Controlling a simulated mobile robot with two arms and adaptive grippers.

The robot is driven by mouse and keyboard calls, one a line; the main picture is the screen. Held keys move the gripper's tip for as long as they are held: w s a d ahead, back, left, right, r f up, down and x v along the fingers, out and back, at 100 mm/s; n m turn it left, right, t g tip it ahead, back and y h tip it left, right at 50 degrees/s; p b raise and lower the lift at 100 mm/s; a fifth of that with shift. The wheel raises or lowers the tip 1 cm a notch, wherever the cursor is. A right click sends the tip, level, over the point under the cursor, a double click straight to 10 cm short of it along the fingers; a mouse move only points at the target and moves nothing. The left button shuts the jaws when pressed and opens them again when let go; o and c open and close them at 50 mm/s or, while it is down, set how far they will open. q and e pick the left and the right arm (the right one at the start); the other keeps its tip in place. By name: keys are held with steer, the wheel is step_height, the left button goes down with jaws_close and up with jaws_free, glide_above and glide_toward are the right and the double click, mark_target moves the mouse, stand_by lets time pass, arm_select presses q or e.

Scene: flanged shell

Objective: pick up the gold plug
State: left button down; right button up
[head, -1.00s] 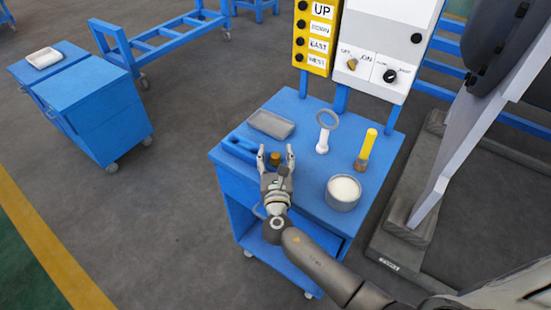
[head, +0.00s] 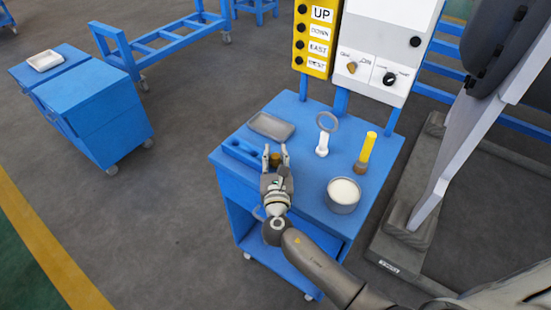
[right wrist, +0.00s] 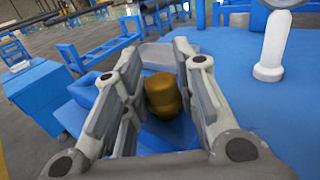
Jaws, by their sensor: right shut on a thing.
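The gold plug (head: 275,159) is a small, dull gold cylinder at the left part of the blue cart top. In the right wrist view the plug (right wrist: 162,97) sits between the two fingers, with a wider, rounded lower part. My right gripper (head: 275,154) is shut on the plug, its fingers on either side of it. The right gripper also shows close up in the right wrist view (right wrist: 160,90). The plug's underside is hidden, so I cannot tell whether it still touches what is below. My left gripper is not in view.
On the cart top (head: 305,180) are a grey tray (head: 271,126), a white-handled ring (head: 324,138), a yellow-handled tool (head: 366,151) and a round tub of white material (head: 343,194). A blue block (head: 240,148) lies left of the gripper. A control panel (head: 370,68) stands behind.

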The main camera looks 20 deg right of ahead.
steer(key=s+d+r+p, duration=0.1)
steer(key=s+d+r, duration=0.8)
steer(key=s+r, duration=0.25)
steer(key=s+a+n+y, duration=0.3)
steer(key=s+a+y, duration=0.2)
steer(key=s, duration=0.6)
steer(key=shift+a+r+t, duration=0.2)
steer(key=shift+a+t, duration=0.1)
steer(key=shift+a, duration=0.9)
